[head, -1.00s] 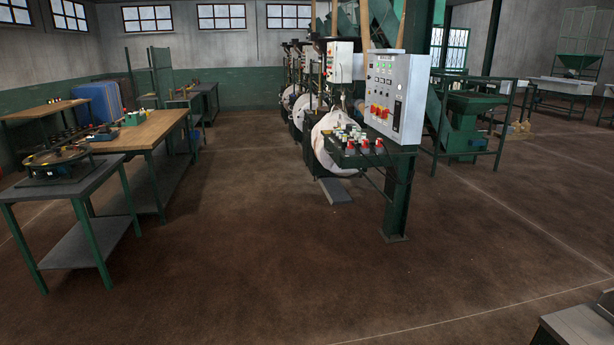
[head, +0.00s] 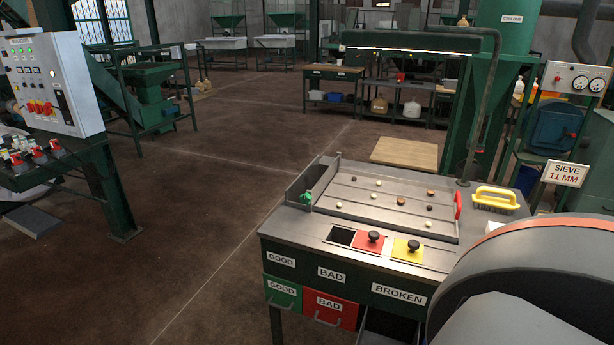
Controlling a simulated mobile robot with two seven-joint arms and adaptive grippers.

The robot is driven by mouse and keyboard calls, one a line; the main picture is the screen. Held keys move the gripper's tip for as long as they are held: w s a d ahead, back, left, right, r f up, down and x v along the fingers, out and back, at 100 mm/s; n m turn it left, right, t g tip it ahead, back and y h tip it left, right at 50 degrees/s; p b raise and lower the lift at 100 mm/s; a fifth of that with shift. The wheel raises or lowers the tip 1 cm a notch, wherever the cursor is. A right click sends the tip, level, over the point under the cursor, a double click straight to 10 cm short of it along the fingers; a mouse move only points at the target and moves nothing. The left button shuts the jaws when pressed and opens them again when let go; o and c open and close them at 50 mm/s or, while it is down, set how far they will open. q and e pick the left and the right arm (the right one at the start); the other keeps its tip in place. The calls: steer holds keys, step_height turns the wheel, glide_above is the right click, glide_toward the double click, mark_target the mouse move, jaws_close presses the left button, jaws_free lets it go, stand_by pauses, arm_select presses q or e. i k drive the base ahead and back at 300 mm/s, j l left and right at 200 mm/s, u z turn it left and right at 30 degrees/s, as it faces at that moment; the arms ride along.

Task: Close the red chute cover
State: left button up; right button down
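The red chute cover (head: 369,241) with a black knob lies flat on the front strip of the grey sorting bench (head: 316,229). A dark open chute hole (head: 341,235) shows directly at its left. A yellow cover (head: 407,250) with a black knob lies to the right of the red one. The front edge carries the labels GOOD, BAD and BROKEN. Below are a green GOOD drawer (head: 282,291) and a red BAD drawer (head: 329,306). Neither of my grippers is in view.
Several small round pieces lie on the bench's ribbed tray (head: 385,203). A yellow-handled brush (head: 496,198) lies at its right. A large grey rounded surface hides the lower right. A control panel (head: 52,82) stands at left. The floor between is clear.

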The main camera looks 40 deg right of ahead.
mark_target(371, 242)
steer(key=z, duration=1.8)
